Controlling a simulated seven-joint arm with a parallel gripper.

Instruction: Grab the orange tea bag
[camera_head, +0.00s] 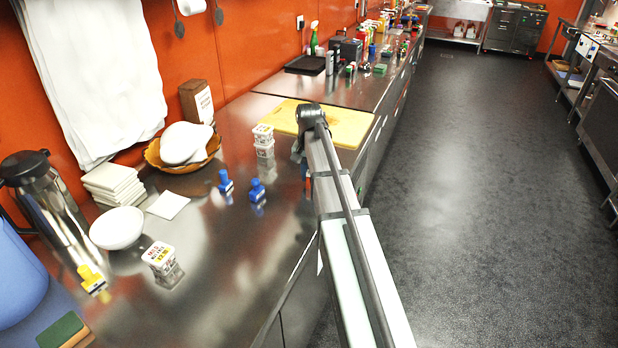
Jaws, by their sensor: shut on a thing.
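My gripper (299,152) is at the far end of my arm, pointing down over the steel counter by the front left corner of the yellow board. It is small and partly hidden by my arm. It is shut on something. A small orange-brown patch (307,173) shows just below it, beside my arm. This fits the orange tea bag, but it is too small to make out its shape or how it is held.
Two blue stamp-like things (257,190) stand nearer on the counter (225,245). A cutting board (345,127) lies behind. A white bowl (117,228), a labelled tub (160,257) and a jug (45,200) stand at left.

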